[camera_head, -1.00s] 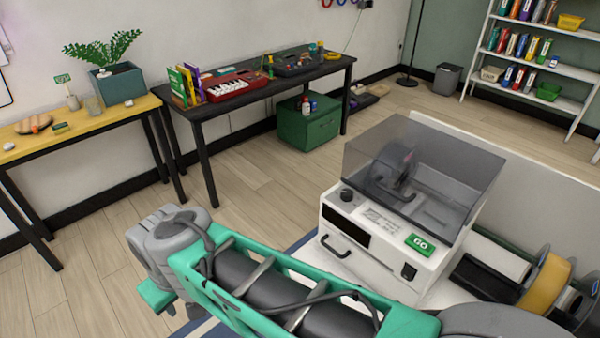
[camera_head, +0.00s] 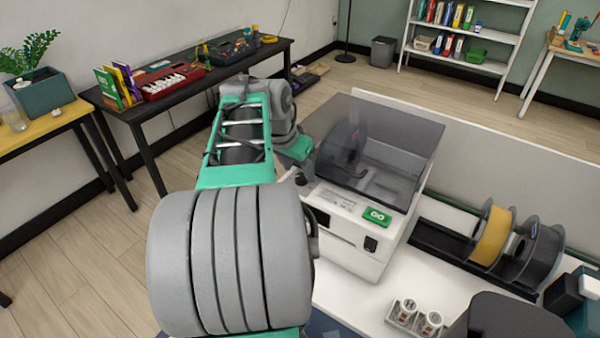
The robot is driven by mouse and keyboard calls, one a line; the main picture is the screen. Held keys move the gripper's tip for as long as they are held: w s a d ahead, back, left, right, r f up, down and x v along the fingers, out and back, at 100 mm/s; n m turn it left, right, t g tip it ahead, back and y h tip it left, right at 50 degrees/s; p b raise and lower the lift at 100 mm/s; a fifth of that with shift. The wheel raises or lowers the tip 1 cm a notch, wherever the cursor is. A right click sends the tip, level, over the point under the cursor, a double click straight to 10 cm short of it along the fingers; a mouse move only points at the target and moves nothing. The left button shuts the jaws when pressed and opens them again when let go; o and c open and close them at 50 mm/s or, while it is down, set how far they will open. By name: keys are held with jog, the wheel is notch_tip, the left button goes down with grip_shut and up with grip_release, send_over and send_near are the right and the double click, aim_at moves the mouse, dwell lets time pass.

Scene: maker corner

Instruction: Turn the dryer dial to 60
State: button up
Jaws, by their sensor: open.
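The filament dryer (camera_head: 345,248) is a white box with a tinted clear lid (camera_head: 405,140) and a dark spool inside. It stands on the white bench, right of my arm. Its front panel shows a green GO button (camera_head: 377,215), a dark display (camera_head: 322,217) and a black switch (camera_head: 370,243). The dial is hidden behind my arm's end, at the panel's left corner. My gripper (camera_head: 305,172) points down close above that corner. It is open; its fingers are small and dark, and I cannot tell whether they touch the dial.
A tray with two white cups (camera_head: 415,315) sits at the bench front. A black table (camera_head: 190,95) with a red keyboard stands at the back left. Shelves (camera_head: 470,45) stand at the back. Open floor lies left.

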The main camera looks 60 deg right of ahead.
aim_at(301, 176)
jog(key=x, duration=0.3)
jog(key=shift+f, duration=0.15)
jog(key=shift+c, duration=0.3)
grip_shut()
